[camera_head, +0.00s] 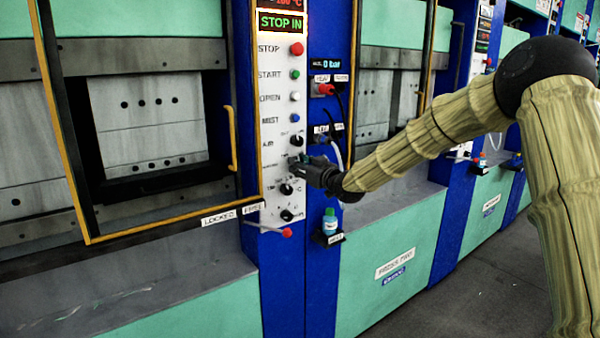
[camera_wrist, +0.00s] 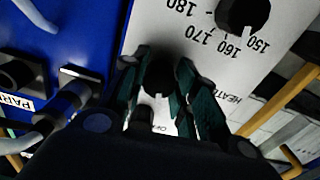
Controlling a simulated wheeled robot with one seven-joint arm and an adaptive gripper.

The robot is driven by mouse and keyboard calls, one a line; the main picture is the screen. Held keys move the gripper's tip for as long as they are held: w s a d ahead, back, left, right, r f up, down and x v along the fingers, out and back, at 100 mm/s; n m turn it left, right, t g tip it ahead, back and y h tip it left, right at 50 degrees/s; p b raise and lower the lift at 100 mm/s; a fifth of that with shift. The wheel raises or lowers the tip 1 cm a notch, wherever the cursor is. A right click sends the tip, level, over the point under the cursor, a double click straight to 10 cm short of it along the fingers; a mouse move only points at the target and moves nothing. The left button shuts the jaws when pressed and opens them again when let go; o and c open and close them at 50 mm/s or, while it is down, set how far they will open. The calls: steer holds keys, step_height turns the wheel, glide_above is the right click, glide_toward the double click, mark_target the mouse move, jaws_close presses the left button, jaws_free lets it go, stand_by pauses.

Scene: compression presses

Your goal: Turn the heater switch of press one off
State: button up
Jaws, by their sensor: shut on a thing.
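The heater switch (camera_wrist: 158,76) is a dark round knob on the white control panel (camera_head: 270,120). In the wrist view part of the word HEATER shows to its right and an OFF mark below it. My gripper (camera_head: 303,166) reaches the panel from the right. In the wrist view its green-black fingers (camera_wrist: 163,92) stand on both sides of the knob and are shut on it. The fingers hide most of the knob's sides, and I cannot tell which way it points. In the head view the gripper mostly covers the switch.
A dial (camera_wrist: 243,12) with marks from 150 to 180 sits close to the switch. A dark knob (camera_head: 286,189) lies just below my gripper. An orange-framed door (camera_head: 235,150) stands left of the panel. A small bottle (camera_head: 330,222) stands on a bracket below.

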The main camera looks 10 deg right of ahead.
steer(key=shift+f+n+b, duration=0.15)
steer(key=shift+n+b, duration=0.45)
steer(key=shift+n, duration=0.5)
steer(key=shift+d, duration=0.1)
steer(key=o, duration=1)
steer(key=v, duration=1.2)
